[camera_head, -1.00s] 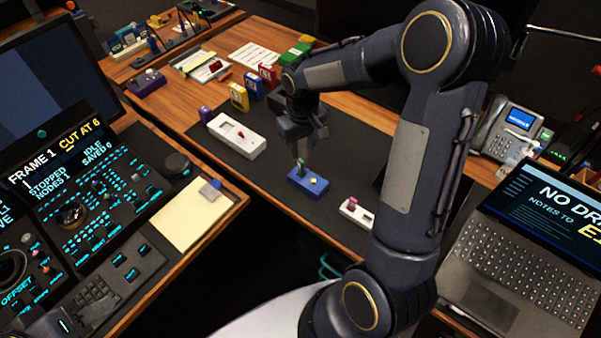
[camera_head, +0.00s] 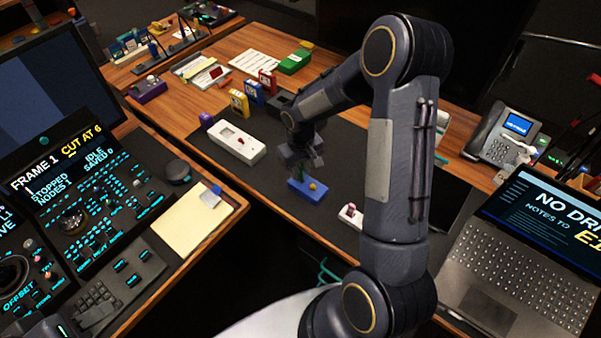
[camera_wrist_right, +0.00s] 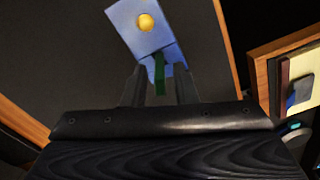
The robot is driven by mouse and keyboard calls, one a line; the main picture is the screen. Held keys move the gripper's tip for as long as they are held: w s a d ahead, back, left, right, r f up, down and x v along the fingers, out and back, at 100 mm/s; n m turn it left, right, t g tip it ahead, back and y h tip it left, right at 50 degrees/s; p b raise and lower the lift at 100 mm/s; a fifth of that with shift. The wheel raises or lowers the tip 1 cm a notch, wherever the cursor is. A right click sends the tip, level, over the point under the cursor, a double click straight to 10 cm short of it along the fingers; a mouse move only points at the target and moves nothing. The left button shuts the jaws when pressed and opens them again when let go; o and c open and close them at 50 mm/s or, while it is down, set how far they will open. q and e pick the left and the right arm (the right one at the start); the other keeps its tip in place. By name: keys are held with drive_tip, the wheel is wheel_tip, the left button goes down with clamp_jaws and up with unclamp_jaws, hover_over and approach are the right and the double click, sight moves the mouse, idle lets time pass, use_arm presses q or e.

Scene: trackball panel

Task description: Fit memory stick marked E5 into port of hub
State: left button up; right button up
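A green stick (camera_wrist_right: 159,75) stands at one end of a blue block (camera_wrist_right: 145,30) with a yellow knob. In the head view the blue block (camera_head: 308,190) lies on the dark mat, partly under my right gripper (camera_head: 301,158). In the wrist view the fingers of my right gripper (camera_wrist_right: 160,85) stand either side of the green stick, with small gaps visible on both sides. I cannot read any E5 marking, and I cannot tell how deep the stick sits in the block. My left gripper does not show clearly.
Yellow (camera_head: 238,103), blue and red pieces stand behind. A laptop (camera_head: 515,260) and phone (camera_head: 506,130) are at right.

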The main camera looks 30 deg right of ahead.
clamp_jaws()
drive_tip(key=shift+r, duration=0.15)
